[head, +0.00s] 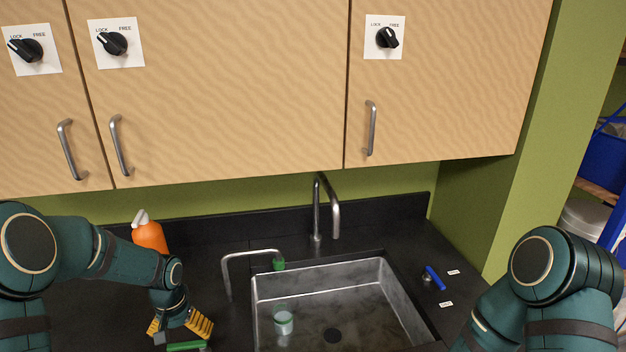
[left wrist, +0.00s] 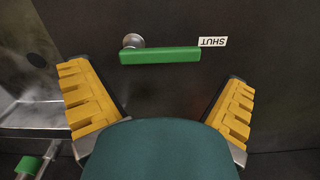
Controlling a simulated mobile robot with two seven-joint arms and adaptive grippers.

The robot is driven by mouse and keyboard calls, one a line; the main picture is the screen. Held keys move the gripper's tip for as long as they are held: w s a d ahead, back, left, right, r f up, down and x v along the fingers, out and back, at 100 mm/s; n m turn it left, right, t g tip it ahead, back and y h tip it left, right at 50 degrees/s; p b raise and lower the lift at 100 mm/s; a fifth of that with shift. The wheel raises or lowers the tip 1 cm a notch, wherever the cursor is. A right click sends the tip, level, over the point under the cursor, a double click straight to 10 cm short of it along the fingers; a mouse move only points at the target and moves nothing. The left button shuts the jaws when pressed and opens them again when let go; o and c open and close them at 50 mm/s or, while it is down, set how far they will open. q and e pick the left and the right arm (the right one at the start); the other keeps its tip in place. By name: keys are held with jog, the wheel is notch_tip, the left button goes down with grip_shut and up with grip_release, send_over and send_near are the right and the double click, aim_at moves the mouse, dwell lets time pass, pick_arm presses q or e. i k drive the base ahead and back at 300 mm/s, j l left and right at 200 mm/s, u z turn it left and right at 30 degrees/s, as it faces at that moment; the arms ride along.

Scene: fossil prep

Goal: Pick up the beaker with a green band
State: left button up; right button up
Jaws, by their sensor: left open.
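A clear beaker with a green band (head: 283,320) stands in the steel sink (head: 262,282), toward its left side. My left gripper (head: 180,328) is left of the sink, over the dark counter, apart from the beaker. Its yellow-padded fingers are spread, with nothing between them, and they also show in the left wrist view (left wrist: 156,78). A green lever handle (left wrist: 160,56) lies on the counter below and ahead of these fingers. The beaker is not seen in the left wrist view. My right arm enters at the right of the head view, but its gripper is out of frame.
A thin spout with a green tip (head: 279,264) reaches over the sink's left rear; a tall faucet (head: 318,215) stands behind. An orange bottle (head: 149,236) is at the back left. A blue-handled valve (head: 435,278) is right of the sink. Wooden cabinets (head: 220,90) overhang the counter.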

aim_at(283, 313)
jog(key=k, duration=0.95)
